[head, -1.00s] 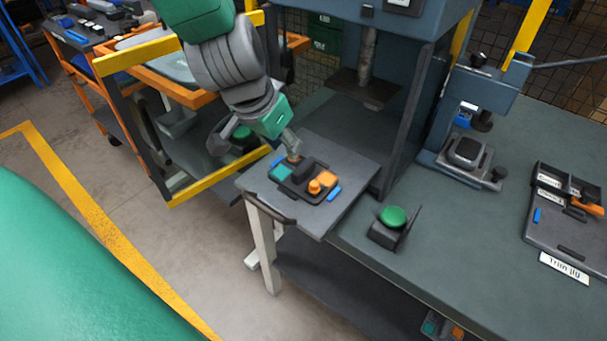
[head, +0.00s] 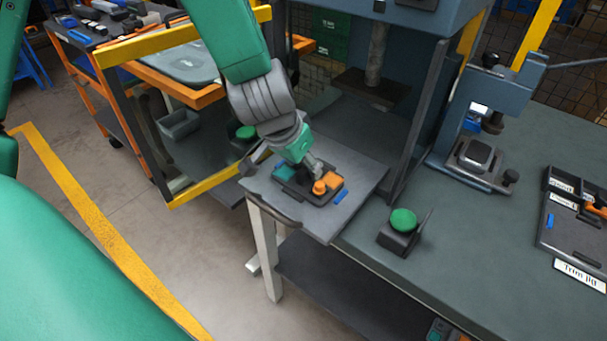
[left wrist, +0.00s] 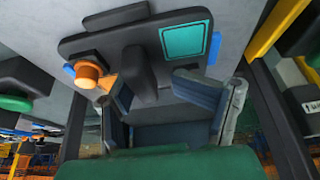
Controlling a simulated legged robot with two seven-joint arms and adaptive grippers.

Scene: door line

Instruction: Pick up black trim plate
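The black trim plate (head: 298,192) lies on a grey shelf at the front of the press. It carries a teal square, orange parts and a raised black block. The plate also shows in the left wrist view (left wrist: 105,42), with the raised block (left wrist: 137,75) pointing toward my gripper. My left gripper (head: 312,170) is just over the plate and hides part of it. In the left wrist view my left gripper (left wrist: 165,97) has its fingers apart, with the block near the left finger; I cannot tell if they touch. My right gripper is out of view.
A green button on a black box (head: 402,222) stands right of the shelf. Press posts rise behind it. A yellow-edged guard frame (head: 215,177) stands close left. A small hand press (head: 480,155) and a jig tray (head: 575,235) are on the bench at right.

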